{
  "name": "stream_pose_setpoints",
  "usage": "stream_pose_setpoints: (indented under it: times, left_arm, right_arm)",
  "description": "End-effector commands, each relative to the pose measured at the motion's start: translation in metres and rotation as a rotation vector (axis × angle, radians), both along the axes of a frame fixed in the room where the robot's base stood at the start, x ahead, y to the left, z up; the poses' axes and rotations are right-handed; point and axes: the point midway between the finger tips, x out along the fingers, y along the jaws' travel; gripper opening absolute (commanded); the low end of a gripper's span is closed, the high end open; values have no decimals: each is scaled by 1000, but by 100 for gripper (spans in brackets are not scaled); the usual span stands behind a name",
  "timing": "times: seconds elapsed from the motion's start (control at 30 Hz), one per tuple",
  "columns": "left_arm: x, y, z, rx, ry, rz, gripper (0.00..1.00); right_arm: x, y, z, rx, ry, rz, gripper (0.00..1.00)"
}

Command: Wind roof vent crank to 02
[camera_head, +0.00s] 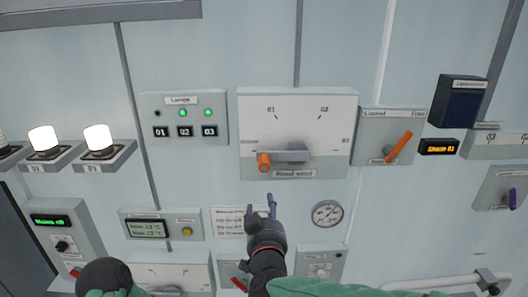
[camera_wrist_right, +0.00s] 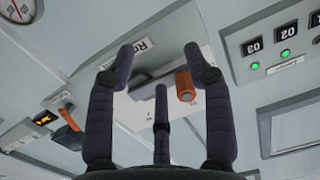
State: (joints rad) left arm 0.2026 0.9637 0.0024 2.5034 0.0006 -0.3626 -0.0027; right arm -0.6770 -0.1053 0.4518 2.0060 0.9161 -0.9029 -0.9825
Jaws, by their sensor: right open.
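The roof vent panel (camera_head: 340,105) is a white dial plate on a grey box, with marks 01, 02 and 03 around a grey hub. Its crank (camera_head: 283,156) points left from the hub, below the 01 mark, with an orange knob (camera_head: 264,163) at its end. My right gripper (camera_head: 261,204) is open and empty, just below the panel and apart from the knob. In the right wrist view the spread fingers (camera_wrist_right: 158,60) face the panel, and the orange knob (camera_wrist_right: 184,86) shows between them. My left gripper's fingers do not show.
A lever box with an orange handle (camera_head: 398,147) stands right of the panel. A lamp box (camera_head: 183,118) with two green lights is at left. A round gauge (camera_head: 327,213) and a paper label sit below. A white pipe (camera_head: 440,284) runs at lower right.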

Motion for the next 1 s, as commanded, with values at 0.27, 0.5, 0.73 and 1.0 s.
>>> stream_pose_setpoints:
  times: [0.27, 0.5, 0.73, 1.0]
  left_arm:
    - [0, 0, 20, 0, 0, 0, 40]
    - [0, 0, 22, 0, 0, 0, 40]
    - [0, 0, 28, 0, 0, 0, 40]
    - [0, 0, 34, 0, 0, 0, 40]
  right_arm:
    - [-30, -2, 86, 31, -88, -34, 52]
    - [-10, -3, 87, 30, -89, -40, 52]
    - [31, -3, 87, 30, -88, -38, 52]
    - [67, -3, 87, 31, -90, -37, 52]
